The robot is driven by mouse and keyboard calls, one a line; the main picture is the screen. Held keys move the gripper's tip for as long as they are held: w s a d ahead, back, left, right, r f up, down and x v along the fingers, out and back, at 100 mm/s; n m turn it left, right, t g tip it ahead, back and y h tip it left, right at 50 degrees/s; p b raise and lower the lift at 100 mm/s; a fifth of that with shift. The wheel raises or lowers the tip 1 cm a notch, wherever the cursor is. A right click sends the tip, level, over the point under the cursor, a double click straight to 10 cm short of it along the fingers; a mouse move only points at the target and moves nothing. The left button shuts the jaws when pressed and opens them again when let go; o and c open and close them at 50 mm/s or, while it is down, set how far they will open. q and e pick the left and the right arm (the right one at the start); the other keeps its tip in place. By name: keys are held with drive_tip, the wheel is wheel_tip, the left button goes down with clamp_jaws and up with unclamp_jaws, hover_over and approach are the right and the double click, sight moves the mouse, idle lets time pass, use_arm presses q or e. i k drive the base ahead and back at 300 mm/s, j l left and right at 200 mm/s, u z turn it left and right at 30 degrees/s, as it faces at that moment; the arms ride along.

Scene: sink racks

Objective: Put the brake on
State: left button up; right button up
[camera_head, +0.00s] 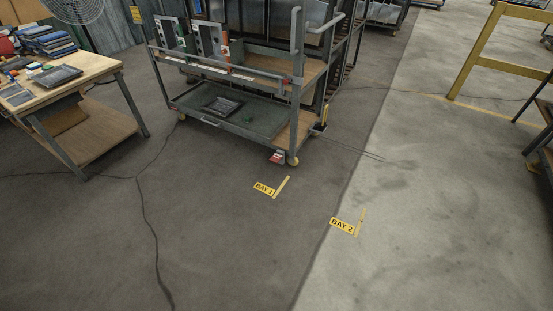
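A grey-green wheeled cart (235,115) stands at the upper middle, with wooden boards on its shelves and a push handle at its right end. A small red and white pedal-like part (277,156) sits low at its near right corner. It is beside a yellowish caster (293,160). Whether this part is pressed down or raised is too small to tell. A yellow and black upright part (324,118) shows at the cart's right end. Neither of my grippers is in view.
A "BAY 1" floor label (264,188) lies just in front of the cart, and a "BAY 2" label (342,226) farther right. A workbench (80,75) with tools stands left. A yellow rail (476,50) is at upper right. The concrete floor in front is clear.

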sight(275, 158)
drive_tip(key=i+l, duration=0.2)
drive_tip(key=i, duration=0.35)
drive_tip(key=i+l+u, duration=0.15)
drive_tip(key=i, duration=0.4)
drive_tip(key=i+l, duration=0.35)
drive_tip(key=i, duration=0.2)
drive_tip(key=i+l+u, duration=0.1)
drive_tip(key=i+l, duration=0.15)
drive_tip(key=i, duration=0.25)
drive_tip(key=i+l, duration=0.35)
drive_tip(key=i, duration=0.2)
drive_tip(key=j+u, duration=0.05)
